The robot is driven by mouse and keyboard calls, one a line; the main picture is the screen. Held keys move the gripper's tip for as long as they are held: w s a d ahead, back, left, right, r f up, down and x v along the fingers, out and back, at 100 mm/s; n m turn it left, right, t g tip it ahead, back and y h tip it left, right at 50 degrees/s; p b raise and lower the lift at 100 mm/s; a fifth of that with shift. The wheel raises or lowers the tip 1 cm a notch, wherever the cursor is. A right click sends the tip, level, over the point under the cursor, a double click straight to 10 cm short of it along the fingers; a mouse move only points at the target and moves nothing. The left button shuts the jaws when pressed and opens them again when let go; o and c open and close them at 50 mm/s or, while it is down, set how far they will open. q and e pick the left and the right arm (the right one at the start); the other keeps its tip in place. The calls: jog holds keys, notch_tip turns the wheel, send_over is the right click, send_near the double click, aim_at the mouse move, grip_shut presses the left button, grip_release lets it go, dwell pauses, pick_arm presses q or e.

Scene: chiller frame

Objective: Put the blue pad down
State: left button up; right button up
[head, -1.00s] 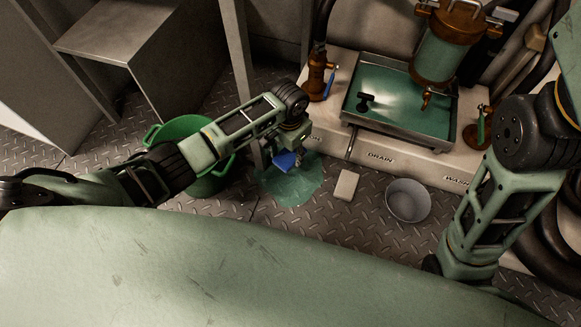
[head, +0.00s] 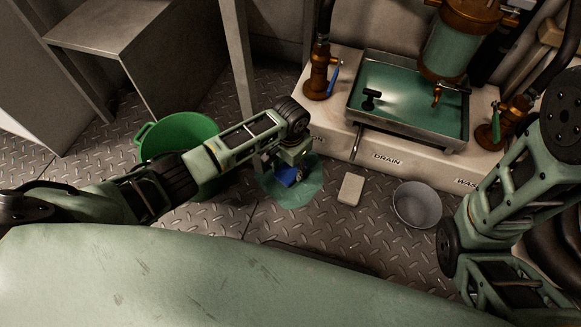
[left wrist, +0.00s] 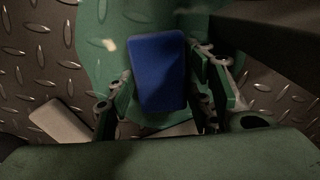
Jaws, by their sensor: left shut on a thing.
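The blue pad (head: 288,177) is held by my left gripper (head: 284,172), over a green puddle (head: 305,195) on the floor. In the left wrist view the blue pad (left wrist: 158,70) sits between the two fingers of my left gripper (left wrist: 160,95), which are shut on it. The puddle (left wrist: 95,40) spreads beneath it. I cannot tell whether the pad touches the floor. My right arm shows at the right of the head view, but its gripper is not in view.
A green tub (head: 178,132) stands left of the puddle. A pale block (head: 350,189) and a grey bucket (head: 417,204) are on the floor to the right. A ledge with a tray of green liquid (head: 410,101) lies behind. Open floor plate is in front.

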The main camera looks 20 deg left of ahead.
pick_arm(q)
jog(key=shift+f, duration=0.1)
jog(key=shift+f, duration=0.25)
jog(key=o, duration=0.9)
